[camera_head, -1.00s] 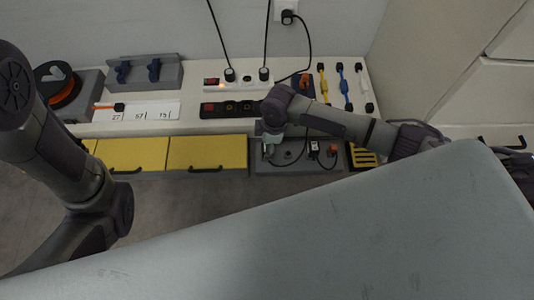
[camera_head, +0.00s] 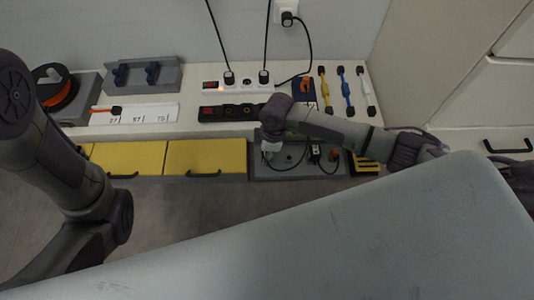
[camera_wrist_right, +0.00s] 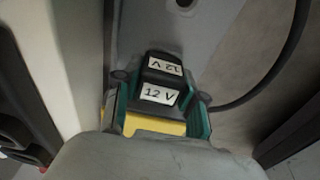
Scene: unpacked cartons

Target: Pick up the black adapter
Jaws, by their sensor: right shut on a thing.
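The black adapter (camera_wrist_right: 162,69) with white "12 V" labels is between the green-edged fingers of my right gripper (camera_wrist_right: 157,112) in the right wrist view. The fingers are shut on its sides, and a black cable runs off to the right. In the head view my right gripper (camera_head: 271,148) is over the left part of a grey tray (camera_head: 270,172) at the counter's front; the arm and gripper largely hide the adapter there. My left arm shows at the left of the head view, but its gripper is not in view.
Another black adapter with a white label (camera_head: 315,152) lies to the right in the tray. Behind stand a white power strip (camera_head: 246,87) and a black power strip (camera_head: 232,112). Yellow drawers (camera_head: 205,156) are left of the tray. Coloured cables (camera_head: 345,90) lie at the right.

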